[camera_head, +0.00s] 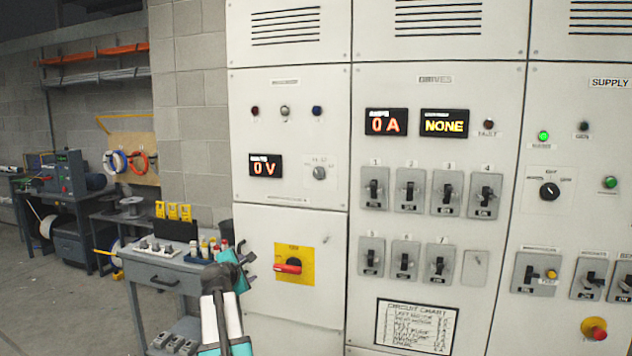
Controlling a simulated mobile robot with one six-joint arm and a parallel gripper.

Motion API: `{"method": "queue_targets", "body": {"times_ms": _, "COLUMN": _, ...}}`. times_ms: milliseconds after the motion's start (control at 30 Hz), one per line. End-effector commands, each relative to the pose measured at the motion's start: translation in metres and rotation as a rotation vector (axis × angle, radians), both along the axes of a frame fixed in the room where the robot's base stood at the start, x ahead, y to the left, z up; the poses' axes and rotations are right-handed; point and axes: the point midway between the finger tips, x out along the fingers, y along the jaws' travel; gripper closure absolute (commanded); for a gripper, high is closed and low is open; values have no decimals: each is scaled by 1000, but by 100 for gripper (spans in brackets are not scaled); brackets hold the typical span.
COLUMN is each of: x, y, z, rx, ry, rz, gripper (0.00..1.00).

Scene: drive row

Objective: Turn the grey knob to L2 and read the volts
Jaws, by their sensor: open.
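The grey knob (319,173) is a small round selector on the left cabinet's middle panel. The marks around it are too small to read, and I cannot tell which one it points at. The volts display (265,166), left of the knob, reads 0 V in orange-red on black. My gripper (249,268) is open and empty. In the picture it is below and left of the knob, beside the cabinet's left edge, in front of the tool cart, and well apart from the knob.
A red-handled switch on a yellow plate (293,265) is below the knob. The drives panel (433,130) shows 0 A and NONE above several breakers. The supply panel (548,220) has a lit green lamp. The tool cart (165,275) stands at the left; open floor (60,310) lies beyond it.

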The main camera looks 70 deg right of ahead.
Motion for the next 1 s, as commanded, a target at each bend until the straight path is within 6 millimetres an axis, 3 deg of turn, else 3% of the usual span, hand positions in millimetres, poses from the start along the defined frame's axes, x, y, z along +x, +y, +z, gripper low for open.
{"method": "queue_targets", "body": {"times_ms": 33, "x": -15, "y": -16, "z": 32, "rx": -46, "ry": 17, "rz": -9, "gripper": 52}}
{"method": "queue_targets", "body": {"times_ms": 300, "x": -96, "y": -68, "z": 174, "rx": -278, "ry": 159, "rz": -54, "gripper": 52}}
{"method": "queue_targets", "body": {"times_ms": 500, "x": -146, "y": -83, "z": 250, "rx": -398, "ry": 260, "rz": -94, "gripper": 52}}
{"method": "queue_targets", "body": {"times_ms": 700, "x": -165, "y": -87, "z": 278, "rx": -442, "ry": 303, "rz": -111, "gripper": 52}}
{"method": "queue_targets", "body": {"times_ms": 1000, "x": -166, "y": -87, "z": 278, "rx": -444, "ry": 304, "rz": -111, "gripper": 52}}
